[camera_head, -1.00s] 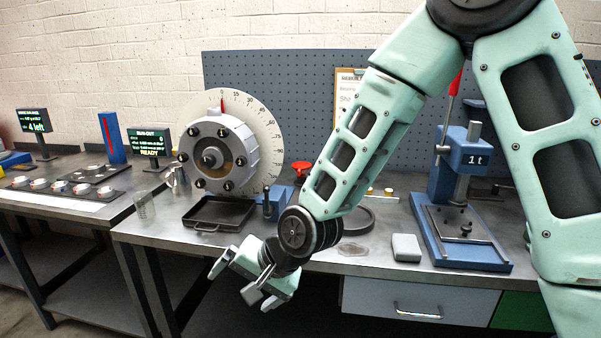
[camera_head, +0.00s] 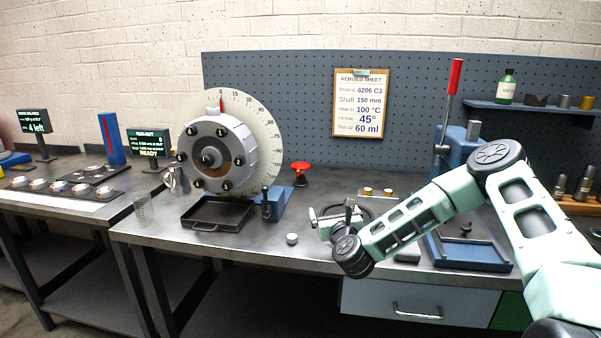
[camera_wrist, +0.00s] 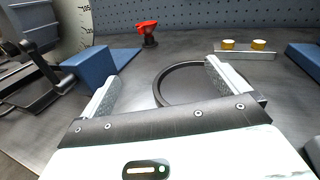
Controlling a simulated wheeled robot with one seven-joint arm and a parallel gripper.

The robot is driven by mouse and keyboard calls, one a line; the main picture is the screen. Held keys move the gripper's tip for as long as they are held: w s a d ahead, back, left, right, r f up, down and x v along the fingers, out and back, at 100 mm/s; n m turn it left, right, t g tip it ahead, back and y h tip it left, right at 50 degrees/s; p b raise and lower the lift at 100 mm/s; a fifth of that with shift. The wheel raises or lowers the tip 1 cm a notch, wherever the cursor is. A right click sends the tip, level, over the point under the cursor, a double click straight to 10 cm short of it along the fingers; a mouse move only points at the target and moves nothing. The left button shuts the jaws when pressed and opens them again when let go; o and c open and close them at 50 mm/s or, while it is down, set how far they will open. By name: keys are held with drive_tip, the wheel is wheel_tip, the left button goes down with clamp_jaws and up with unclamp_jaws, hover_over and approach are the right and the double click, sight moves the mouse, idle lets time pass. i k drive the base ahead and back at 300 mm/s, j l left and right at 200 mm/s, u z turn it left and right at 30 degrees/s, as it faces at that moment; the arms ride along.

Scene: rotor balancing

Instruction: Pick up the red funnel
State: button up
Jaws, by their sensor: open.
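The red funnel (camera_head: 301,169) stands at the back of the bench, right of the round dial plate, on a dark support. In the wrist view the red funnel (camera_wrist: 147,29) is ahead of the jaws, left of centre and near the pegboard. My gripper (camera_head: 336,217) is over the bench, in front of the funnel and to its right, and apart from it. In the wrist view its two fingers (camera_wrist: 160,82) are wide apart with nothing held between them. The lower part of the funnel is dark and small, so its detail is unclear.
A black ring (camera_wrist: 182,66) lies on the bench beyond the fingers. A blue block (camera_wrist: 100,62) is left of them, and a holder with two brass pieces (camera_wrist: 243,47) is at right. A black tray (camera_head: 216,211) and a small round metal piece (camera_head: 292,239) are left of my gripper.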

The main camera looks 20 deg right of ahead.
sight(300, 174)
drive_tip(key=i, duration=1)
